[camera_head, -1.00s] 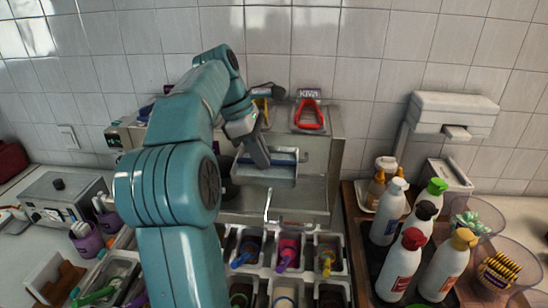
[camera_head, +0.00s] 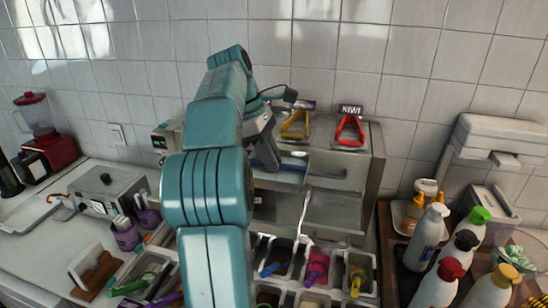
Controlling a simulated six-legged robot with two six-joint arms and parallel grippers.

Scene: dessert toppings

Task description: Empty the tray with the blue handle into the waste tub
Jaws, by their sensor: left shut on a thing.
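My left arm comes up from the bottom, and its gripper (camera_head: 271,163) is in front of the steel cabinet. The gripper is shut on a shallow metal tray with a blue part (camera_head: 284,178), at the cabinet's open front. The arm hides the left side of the tray, and I cannot make out its contents or the exact hold on the handle. I cannot pick out a waste tub with certainty. My right gripper is not in view.
Topping bins with coloured scoops (camera_head: 316,265) stand in front. Bottles (camera_head: 440,285) crowd the right. A red blender (camera_head: 55,150) stands far left.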

